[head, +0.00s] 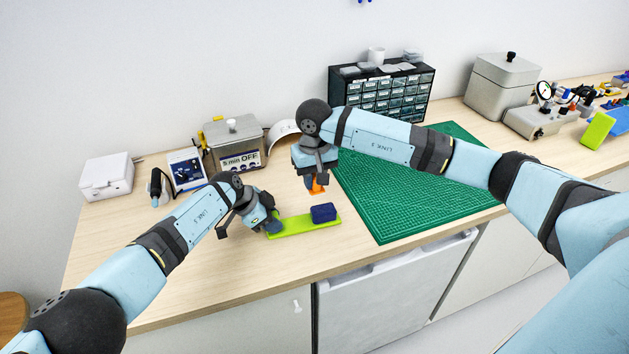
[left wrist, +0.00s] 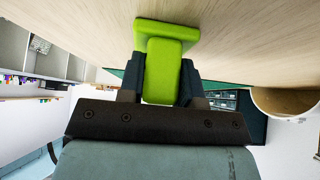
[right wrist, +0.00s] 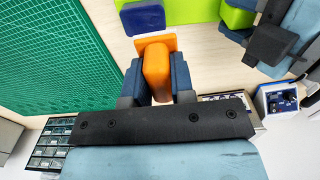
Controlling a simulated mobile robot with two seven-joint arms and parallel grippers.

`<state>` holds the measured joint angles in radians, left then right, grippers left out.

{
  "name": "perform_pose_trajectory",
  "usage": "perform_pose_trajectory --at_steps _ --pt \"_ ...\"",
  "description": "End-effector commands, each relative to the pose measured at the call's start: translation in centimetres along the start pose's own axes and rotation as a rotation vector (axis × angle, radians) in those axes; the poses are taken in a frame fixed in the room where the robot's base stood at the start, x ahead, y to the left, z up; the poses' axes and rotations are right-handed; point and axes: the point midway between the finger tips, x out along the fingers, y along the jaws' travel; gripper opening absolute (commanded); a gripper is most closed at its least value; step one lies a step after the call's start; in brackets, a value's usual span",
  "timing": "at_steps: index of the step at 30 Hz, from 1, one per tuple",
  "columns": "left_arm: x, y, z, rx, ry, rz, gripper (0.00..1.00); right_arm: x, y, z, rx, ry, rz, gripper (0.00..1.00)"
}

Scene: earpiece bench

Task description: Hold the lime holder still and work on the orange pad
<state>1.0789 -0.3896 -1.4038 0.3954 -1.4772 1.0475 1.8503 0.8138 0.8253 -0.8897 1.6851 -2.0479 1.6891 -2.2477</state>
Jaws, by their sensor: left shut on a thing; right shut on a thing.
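The lime holder (head: 290,228) is a long flat strip lying on the bench, with a dark blue block (head: 323,212) on its right end. My left gripper (head: 272,226) is shut on the holder's upright lime grip (left wrist: 161,72) at the left end. My right gripper (head: 316,181) is shut on the orange pad (head: 317,188), a plate with a thick handle (right wrist: 156,70). The pad is behind and slightly left of the blue block. In the right wrist view, the block (right wrist: 143,17) and holder (right wrist: 190,11) lie just beyond the pad. Whether the pad touches the bench is unclear.
A green cutting mat (head: 400,195) covers the bench to the right. Behind stand a drawer cabinet (head: 385,95), a metal box reading "5 min OFF" (head: 233,142), a small display (head: 186,170) and a white box (head: 107,177). Bare wood lies in front of the holder.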

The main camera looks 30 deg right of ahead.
Motion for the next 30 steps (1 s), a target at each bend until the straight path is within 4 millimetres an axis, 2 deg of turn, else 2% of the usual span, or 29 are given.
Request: perform_pose_trajectory --at_steps 9,10,13,25,30 --pt "0.1 0.1 0.3 -0.003 -0.003 0.001 0.00 0.1 0.0 0.0 0.000 0.000 0.000 0.04" --pt "0.1 0.0 0.3 -0.003 -0.003 0.001 0.38 0.1 0.0 0.0 0.000 0.000 0.000 0.04" --pt "0.1 0.0 0.3 -0.002 -0.002 0.000 0.61 0.1 0.0 0.0 0.000 0.000 0.000 0.04" --pt "-0.2 0.0 0.1 0.000 -0.001 -0.001 0.61 0.0 0.0 0.0 0.000 0.000 0.000 0.04" --pt "-1.5 -0.1 0.2 0.001 0.000 -0.002 0.61 0.0 0.0 0.0 0.000 0.000 0.000 0.04"
